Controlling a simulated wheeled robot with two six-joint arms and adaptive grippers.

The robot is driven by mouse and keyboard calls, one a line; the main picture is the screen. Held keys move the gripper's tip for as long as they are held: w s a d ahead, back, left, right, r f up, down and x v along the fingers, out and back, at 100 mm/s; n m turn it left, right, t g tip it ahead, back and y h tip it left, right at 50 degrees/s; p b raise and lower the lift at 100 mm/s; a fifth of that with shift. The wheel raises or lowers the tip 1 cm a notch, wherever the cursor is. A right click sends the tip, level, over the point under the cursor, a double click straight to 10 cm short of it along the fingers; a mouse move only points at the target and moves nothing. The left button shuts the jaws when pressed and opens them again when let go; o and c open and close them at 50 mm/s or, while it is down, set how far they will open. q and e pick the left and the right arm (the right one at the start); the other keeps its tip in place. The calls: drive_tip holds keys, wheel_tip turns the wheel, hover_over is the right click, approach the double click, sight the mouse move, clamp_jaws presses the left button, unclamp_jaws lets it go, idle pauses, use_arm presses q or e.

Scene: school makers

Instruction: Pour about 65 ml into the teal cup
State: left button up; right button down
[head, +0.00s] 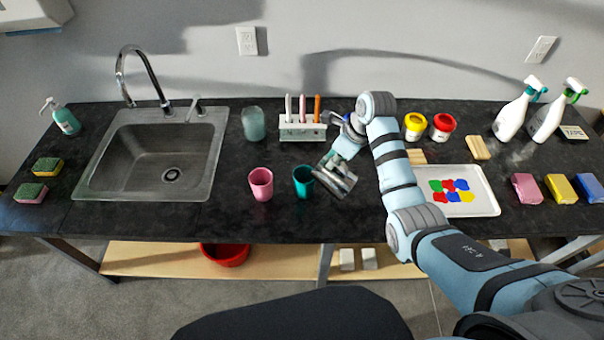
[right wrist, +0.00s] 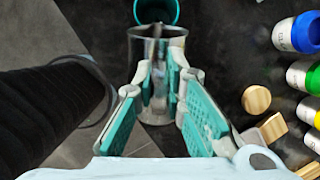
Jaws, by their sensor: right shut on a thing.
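The teal cup (head: 303,181) stands upright on the dark counter, right of a pink cup (head: 261,184). My right gripper (head: 340,172) is just right of the teal cup and is shut on a shiny grey container (head: 334,181). The container looks tilted, with its mouth toward the teal cup. In the right wrist view, the container (right wrist: 157,108) is between the fingers, and the teal cup (right wrist: 157,10) shows just beyond its rim, cut off by the top edge. I cannot tell the liquid level in either. My left gripper is out of view.
A rack with markers (head: 302,128) and a glass jar (head: 253,124) stand behind the cups. A sink (head: 157,190) is at left. A white paint tray (head: 480,200) and red and yellow paint pots (head: 443,127) are at right. The counter in front of the cups is clear.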

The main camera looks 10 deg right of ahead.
drive_tip(key=shift+w+a+r, duration=0.1)
drive_tip(key=shift+r, duration=0.05)
drive_tip(key=shift+w+a+h, duration=0.2)
drive_tip(key=shift+w+h, duration=0.05)
drive_tip(key=shift+h, duration=0.05)
idle(0.6)
